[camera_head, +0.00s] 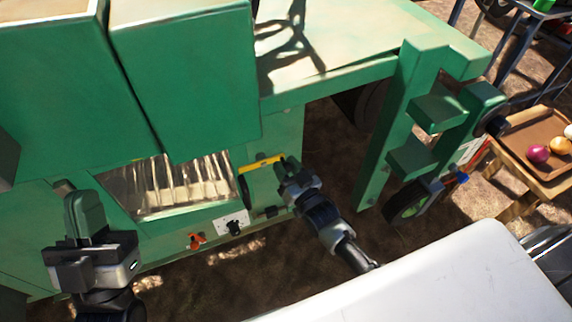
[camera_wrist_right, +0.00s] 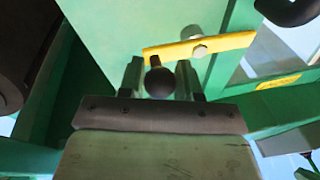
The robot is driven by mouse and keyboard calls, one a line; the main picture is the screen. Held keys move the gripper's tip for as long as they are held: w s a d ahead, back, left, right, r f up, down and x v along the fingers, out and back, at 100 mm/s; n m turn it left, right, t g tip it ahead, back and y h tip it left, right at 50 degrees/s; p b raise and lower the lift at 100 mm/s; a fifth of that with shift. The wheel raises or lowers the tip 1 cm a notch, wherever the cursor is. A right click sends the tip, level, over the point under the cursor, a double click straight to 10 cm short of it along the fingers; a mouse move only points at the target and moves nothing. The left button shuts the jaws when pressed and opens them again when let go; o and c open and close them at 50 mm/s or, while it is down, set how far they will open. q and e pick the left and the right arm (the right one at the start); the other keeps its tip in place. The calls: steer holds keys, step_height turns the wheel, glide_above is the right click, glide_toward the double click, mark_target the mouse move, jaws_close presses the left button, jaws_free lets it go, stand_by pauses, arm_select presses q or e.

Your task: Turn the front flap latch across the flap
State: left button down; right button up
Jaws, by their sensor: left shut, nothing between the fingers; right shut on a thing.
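The flap latch (camera_head: 260,165) is a yellow bar on the green machine's front, right of the slatted opening. It also shows in the right wrist view (camera_wrist_right: 226,43), with a silver bolt through it and a black round knob (camera_wrist_right: 159,82) by its left end. My right gripper (camera_wrist_right: 159,80) is shut on that knob, one finger on each side; in the head view the right gripper (camera_head: 284,165) meets the bar's right end. A green panel (camera_wrist_right: 180,20) lies behind the bar; I cannot tell the flap's exact outline. My left gripper (camera_head: 86,212) is shut and empty at lower left.
Large green boxes (camera_head: 185,75) overhang the slatted opening (camera_head: 180,185). A white plate with a black knob (camera_head: 234,223) and an orange knob (camera_head: 196,240) sit below. A white surface (camera_head: 430,280) fills the lower right. A tray (camera_head: 530,140) with onions stands at far right.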

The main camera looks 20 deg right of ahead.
arm_select(q)
steer(key=shift+w+f, duration=0.1)
stand_by(0.3)
arm_select(e)
steer(key=o, duration=0.9)
steer(key=shift+s, duration=0.1)
steer(key=shift+s+d, duration=0.1)
steer(key=shift+s, duration=0.25)
arm_select(q)
steer(key=w+f+g+y+p, duration=0.2)
steer(key=w+f+g, duration=0.1)
steer(key=f+g, duration=0.3)
steer(key=shift+w+f+g+y+p, duration=0.2)
steer(key=shift+w+g+y+p, duration=0.1)
steer(key=shift+w+g+y, duration=0.15)
arm_select(e)
steer(key=shift+v, duration=4.95)
arm_select(q)
steer(key=shift+a, duration=0.1)
